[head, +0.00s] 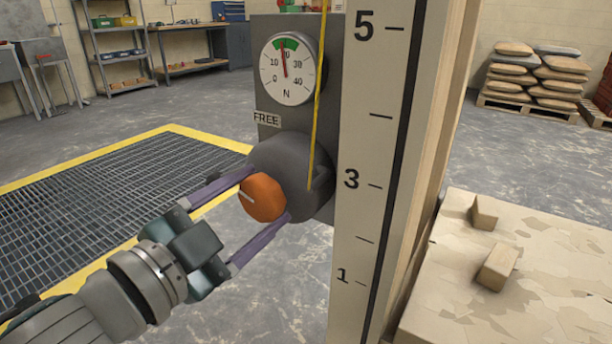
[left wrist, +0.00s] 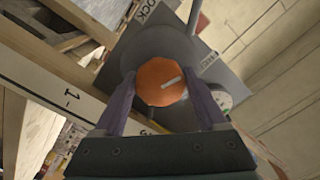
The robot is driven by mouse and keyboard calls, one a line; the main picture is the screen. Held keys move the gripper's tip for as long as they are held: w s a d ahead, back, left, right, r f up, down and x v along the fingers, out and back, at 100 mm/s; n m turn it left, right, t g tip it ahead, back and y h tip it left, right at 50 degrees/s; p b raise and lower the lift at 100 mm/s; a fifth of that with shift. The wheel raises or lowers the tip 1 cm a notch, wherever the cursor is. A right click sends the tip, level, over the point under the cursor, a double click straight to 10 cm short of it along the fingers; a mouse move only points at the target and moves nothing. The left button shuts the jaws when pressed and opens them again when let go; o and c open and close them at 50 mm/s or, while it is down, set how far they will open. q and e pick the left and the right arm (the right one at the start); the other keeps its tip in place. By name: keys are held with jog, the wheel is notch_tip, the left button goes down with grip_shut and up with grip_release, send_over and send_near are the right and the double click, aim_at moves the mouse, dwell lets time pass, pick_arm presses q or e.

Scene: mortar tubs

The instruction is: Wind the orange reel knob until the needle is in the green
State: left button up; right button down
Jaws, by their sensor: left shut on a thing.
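The orange reel knob (head: 262,198) sits on the front of a round grey reel housing (head: 300,165) on a grey panel. It has a white line on its face and also shows in the left wrist view (left wrist: 160,84). My left gripper (head: 264,200) is shut on the knob, with one purple finger on each side of it, as the left wrist view (left wrist: 162,98) also shows. The round white dial (head: 292,84) above reads in N. Its red needle points nearly straight up, just left of 20, and its tip lies over the green band (head: 287,44).
A yellow cord (head: 316,100) runs down past the dial to the reel. A FREE label (head: 267,119) is on the panel. A tall numbered scale board (head: 362,215) stands right beside it. A worn table (head: 470,260) with wooden blocks stands at right. Floor grating lies at left.

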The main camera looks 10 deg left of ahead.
pick_arm(q)
jog(key=shift+r+m, duration=0.1)
jog(key=shift+m, duration=1)
jog(key=o, duration=1.3)
jog(key=p+v, duration=0.1)
jog(key=v, duration=0.9)
jog(key=shift+p, duration=0.35)
